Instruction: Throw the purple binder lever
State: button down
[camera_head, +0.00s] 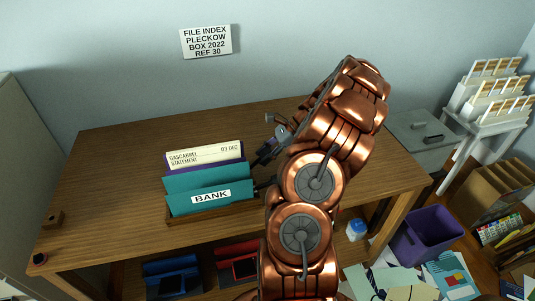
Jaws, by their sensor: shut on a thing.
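The purple binder (198,166) stands in a wooden tray (214,219) on the desk. Only a thin purple strip of it shows, between a cream sheet headed "Gascarrel Statement" (203,154) and a teal folder (203,179). My gripper (262,160) is at the right end of the binder, just beyond the teal folders. It is small and dark in the picture and partly hidden by my copper arm. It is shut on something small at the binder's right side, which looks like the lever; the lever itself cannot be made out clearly.
A front teal folder labelled "BANK" (211,195) stands in the same tray. The desk (110,180) is clear to the left and behind. Blue (172,277) and red (238,261) items lie below. A purple bin (428,232) stands right of the desk, near scattered papers.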

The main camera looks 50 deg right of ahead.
jog(key=shift+s+d+f+t+y, duration=0.2)
jog(key=shift+d+f+t+y, duration=0.2)
jog(key=shift+f+y, duration=0.25)
jog(key=shift+s+d+f, duration=0.2)
jog(key=shift+d+f, duration=0.05)
jog(key=shift+f, duration=0.5)
dwell(0.8)
jog(key=c, duration=0.7)
grip_release()
jog(key=shift+v, duration=6.05)
